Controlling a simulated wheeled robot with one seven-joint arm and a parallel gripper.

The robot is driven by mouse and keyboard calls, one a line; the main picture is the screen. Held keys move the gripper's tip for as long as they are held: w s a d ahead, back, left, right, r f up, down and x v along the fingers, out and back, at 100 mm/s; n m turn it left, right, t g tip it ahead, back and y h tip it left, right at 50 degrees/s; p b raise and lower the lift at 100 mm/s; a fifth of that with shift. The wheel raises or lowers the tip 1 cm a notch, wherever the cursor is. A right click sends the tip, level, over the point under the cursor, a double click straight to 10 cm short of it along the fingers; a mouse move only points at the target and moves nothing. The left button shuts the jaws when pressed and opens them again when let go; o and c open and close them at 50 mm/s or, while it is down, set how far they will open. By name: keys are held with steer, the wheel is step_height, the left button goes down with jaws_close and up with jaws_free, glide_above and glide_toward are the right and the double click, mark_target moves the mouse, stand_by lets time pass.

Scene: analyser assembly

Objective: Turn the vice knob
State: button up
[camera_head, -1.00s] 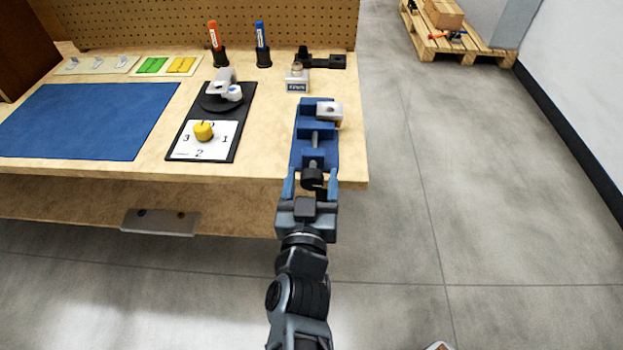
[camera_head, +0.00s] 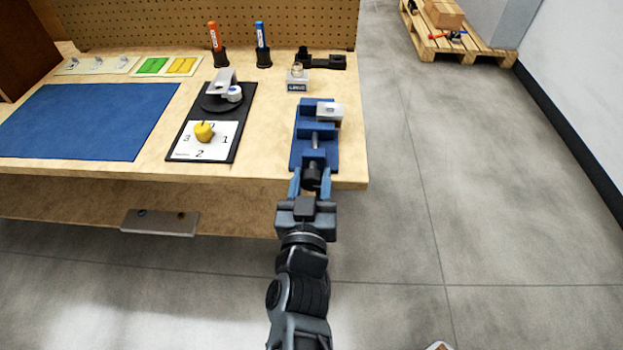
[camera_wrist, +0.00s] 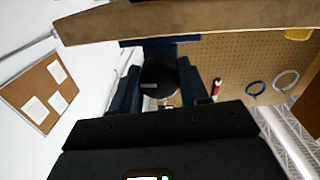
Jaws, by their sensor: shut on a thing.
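The blue vice (camera_head: 301,158) stands at the right front corner of the workbench, with its screw pointing toward me. The black round vice knob (camera_head: 311,175) is at the near end of that screw, by the bench's front edge. My gripper (camera_head: 311,182) reaches in from the front and is shut on the knob, one finger on each side. A light grey block with a dark hole (camera_head: 329,112) is at the vice's far jaws.
A black board with a numbered dial card and yellow knob (camera_head: 204,131) lies left of the vice. A small labelled block (camera_head: 297,84) and a black bracket (camera_head: 325,62) are behind it. A blue mat (camera_head: 85,122) lies further left.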

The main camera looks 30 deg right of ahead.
steer(key=shift+r+n+p, duration=0.3)
steer(key=shift+n+p, duration=0.5)
steer(key=shift+p, duration=0.15)
steer(key=n, duration=0.1)
steer(key=n+p, duration=0.1)
steer(key=n, duration=0.1)
steer(key=shift+f, duration=0.3)
steer(key=o, duration=1)
steer(key=shift+o, duration=0.2)
steer(key=shift+a, duration=0.15)
steer(key=v, duration=0.7)
steer(key=shift+s+a+b, duration=0.15)
steer(key=shift+s+b, duration=0.15)
steer(key=shift+b, duration=0.05)
